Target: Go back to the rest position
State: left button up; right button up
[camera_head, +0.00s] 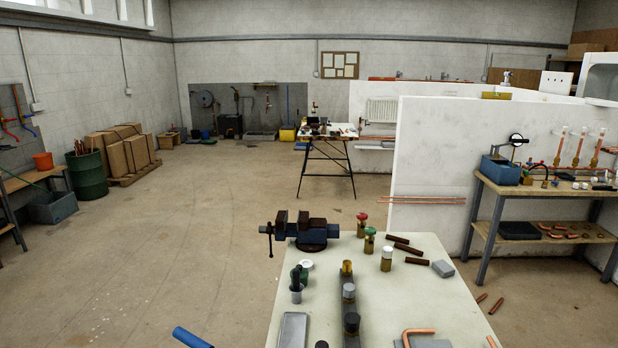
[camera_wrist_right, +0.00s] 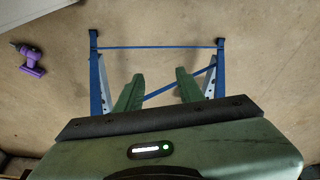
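My right gripper (camera_wrist_right: 160,74) shows in the right wrist view. Its two green fingers stand well apart with nothing held between them. They point over the floor, and a blue trestle-like frame (camera_wrist_right: 157,47) shows around and beyond them. I cannot tell how far the fingers are from its bars. Neither gripper shows in the head view, and my left gripper is in no frame.
A workbench (camera_head: 415,295) stands close in front, with a blue vise (camera_head: 312,232), valves and pipe pieces on it. A side bench (camera_head: 550,185) is at the right. Open floor (camera_head: 200,230) lies left. A purple drill (camera_wrist_right: 32,58) lies on the floor.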

jog(key=s+d+f+b, duration=0.1)
jog(key=s+f+b, duration=0.1)
jog(key=s+f, duration=0.4)
jog(key=s+d+f+g+b, duration=0.1)
jog(key=s+f, duration=0.6)
jog(key=f, duration=0.8)
jog(key=s+d+f+b, duration=0.1)
jog(key=s+f+b, duration=0.2)
jog(key=s+f, duration=0.3)
notch_tip(320, 180, down, 6)
jog(key=shift+s+d+r+g, duration=0.2)
jog(key=shift+s+g, duration=0.1)
jog(key=shift+g, duration=0.1)
